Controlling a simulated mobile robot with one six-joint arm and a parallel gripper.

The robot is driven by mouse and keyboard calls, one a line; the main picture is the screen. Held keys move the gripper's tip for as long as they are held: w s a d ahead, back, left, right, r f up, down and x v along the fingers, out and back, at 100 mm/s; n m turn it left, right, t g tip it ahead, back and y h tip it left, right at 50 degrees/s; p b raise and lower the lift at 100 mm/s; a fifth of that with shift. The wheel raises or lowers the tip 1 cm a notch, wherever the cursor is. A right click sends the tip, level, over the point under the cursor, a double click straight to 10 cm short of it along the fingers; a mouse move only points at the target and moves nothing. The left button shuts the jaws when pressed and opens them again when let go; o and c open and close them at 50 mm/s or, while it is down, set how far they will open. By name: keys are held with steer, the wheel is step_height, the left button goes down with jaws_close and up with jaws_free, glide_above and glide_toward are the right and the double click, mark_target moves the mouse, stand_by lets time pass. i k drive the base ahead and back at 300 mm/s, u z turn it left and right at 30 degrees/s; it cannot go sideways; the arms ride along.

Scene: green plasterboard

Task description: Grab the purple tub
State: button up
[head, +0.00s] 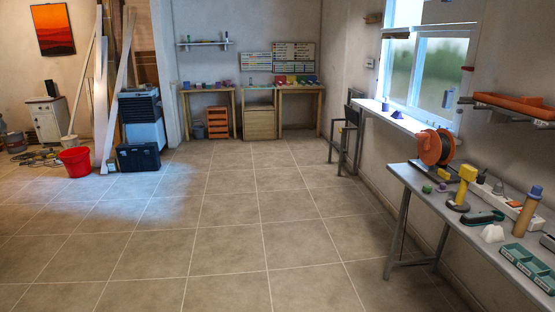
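No purple thing in view is clear enough for me to be sure it is the tub. Another small purple-blue object (385,105) stands on the window sill (408,122). A tiny purplish item (225,83) is on the far left wooden table at the back wall. My gripper is not in view.
The workbench also holds an orange cable reel (436,147), a yellow tool (463,187) and a green compartment tray (526,262). A red bucket (75,162) and dark toolbox (138,157) stand at left. The tiled floor (230,220) between is clear.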

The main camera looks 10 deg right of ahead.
mark_target(386, 106)
steer(key=u, duration=0.1)
steer(key=i, duration=3.95)
steer(key=z, duration=0.5)
steer(key=i, duration=1.85)
steer(key=z, duration=0.15)
